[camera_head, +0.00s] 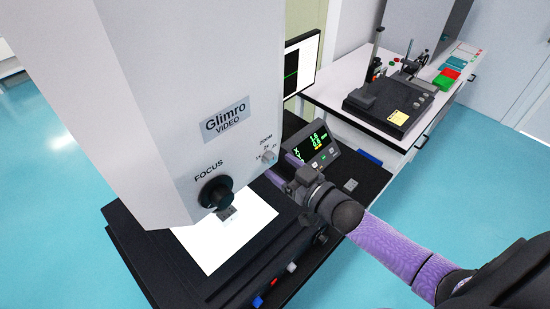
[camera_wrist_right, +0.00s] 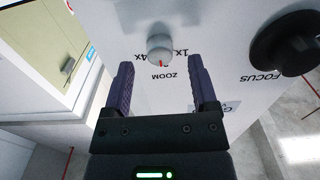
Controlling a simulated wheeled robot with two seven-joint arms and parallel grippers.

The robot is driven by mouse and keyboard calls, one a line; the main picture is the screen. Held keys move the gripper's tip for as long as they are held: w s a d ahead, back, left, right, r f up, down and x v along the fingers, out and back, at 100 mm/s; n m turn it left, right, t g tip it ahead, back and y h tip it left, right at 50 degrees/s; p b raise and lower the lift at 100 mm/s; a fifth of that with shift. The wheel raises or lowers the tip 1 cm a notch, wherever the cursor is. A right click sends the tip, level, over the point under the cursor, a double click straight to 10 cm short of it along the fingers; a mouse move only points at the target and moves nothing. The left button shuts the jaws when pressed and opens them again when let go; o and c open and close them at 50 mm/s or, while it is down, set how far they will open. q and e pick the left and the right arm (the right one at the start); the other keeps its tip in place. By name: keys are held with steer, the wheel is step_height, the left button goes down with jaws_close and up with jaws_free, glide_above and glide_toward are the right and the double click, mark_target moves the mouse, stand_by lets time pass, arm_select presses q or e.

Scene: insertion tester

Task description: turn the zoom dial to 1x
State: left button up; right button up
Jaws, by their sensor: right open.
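The zoom dial (camera_head: 268,156) is a small light-grey knob on the front of the white Glimro VIDEO machine (camera_head: 190,90). The right wrist view shows the dial (camera_wrist_right: 160,46) upside down. Its red mark points toward the ZOOM lettering, between the 1x and 4x labels, where 2x is printed. My right gripper (camera_head: 279,168) is open and empty, close in front of the dial. In the wrist view its two fingers (camera_wrist_right: 159,70) stand on either side of the line to the dial, with the dial just beyond the tips. My left gripper is not in view.
The black focus knob (camera_head: 216,192) sits left of the zoom dial. A display unit (camera_head: 315,143) stands right behind my right gripper. The lit stage (camera_head: 226,239) lies below. A monitor (camera_head: 302,62) and a white bench (camera_head: 345,88) are farther back.

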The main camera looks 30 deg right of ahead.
steer(key=shift+x, duration=1.1)
jaws_close()
steer(key=n, duration=0.5)
steer(key=shift+n, duration=0.4)
steer(key=n, duration=0.5)
steer(key=shift+n+b, duration=0.4)
steer(key=shift+n, duration=0.3)
